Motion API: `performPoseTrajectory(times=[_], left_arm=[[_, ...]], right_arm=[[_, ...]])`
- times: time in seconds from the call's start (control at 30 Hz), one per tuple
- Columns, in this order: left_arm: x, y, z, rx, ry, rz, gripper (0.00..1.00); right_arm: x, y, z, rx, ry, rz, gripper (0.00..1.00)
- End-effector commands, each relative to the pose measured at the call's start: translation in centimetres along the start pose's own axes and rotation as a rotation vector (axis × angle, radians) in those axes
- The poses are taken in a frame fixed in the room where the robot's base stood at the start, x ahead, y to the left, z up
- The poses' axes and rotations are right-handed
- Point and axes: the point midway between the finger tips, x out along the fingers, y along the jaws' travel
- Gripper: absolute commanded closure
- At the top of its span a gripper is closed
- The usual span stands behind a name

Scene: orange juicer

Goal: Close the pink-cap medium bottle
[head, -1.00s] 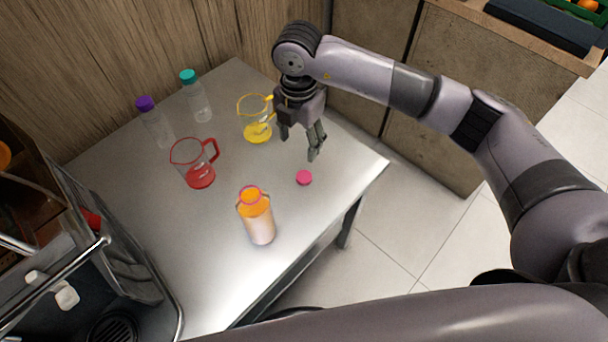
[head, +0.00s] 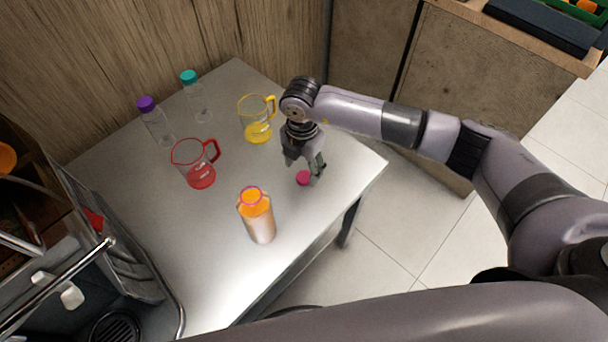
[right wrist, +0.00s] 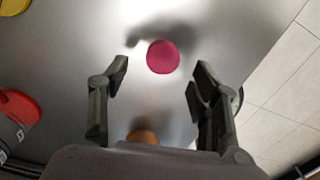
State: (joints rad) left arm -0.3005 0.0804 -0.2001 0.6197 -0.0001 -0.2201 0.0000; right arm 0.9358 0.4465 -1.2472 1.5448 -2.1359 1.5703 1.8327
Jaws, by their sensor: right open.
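The medium bottle (head: 259,221) stands upright and uncapped on the table, with orange contents and a pink rim. The pink cap (head: 303,177) lies on the table to the right of the bottle. My right gripper (head: 310,178) is open and empty, pointing down right at the cap in the head view. In the right wrist view the cap (right wrist: 163,57) lies beyond and between the two open fingertips (right wrist: 158,72), apart from both. Part of the bottle's orange top (right wrist: 142,137) shows low between the fingers. My left gripper is not seen.
A red measuring jug (head: 198,170) and a yellow one (head: 257,121) stand farther back. Bottles with a purple cap (head: 147,104) and a teal cap (head: 189,77) stand at the back left. A machine (head: 110,255) stands at the left. The table's right edge is near the cap.

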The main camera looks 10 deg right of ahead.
Motion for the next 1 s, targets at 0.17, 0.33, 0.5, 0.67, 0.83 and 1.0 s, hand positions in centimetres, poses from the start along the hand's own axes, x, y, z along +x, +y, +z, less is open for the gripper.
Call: performPoseTrajectory(times=[0.17, 0.33, 0.5, 0.67, 0.83, 1.0], left_arm=[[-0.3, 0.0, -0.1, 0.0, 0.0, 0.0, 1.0], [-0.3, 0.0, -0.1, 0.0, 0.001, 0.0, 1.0], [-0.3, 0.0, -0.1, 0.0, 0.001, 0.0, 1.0], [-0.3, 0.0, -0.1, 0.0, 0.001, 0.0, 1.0], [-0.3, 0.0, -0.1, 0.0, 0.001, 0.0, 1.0], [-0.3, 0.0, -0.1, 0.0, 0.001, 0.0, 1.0]], right_arm=[[2.5, -0.3, 0.1, 0.001, 0.001, -0.002, 0.43], [3.3, -0.3, 0.1, 0.0, 0.0, 0.0, 0.43], [3.2, -0.3, 0.1, 0.0, 0.0, 0.0, 0.43], [3.2, -0.3, 0.1, 0.0, 0.0, 0.0, 0.47], [3.2, -0.3, 0.1, 0.0, 0.0, 0.0, 0.58], [3.2, -0.3, 0.1, 0.0, 0.0, 0.0, 0.7]])
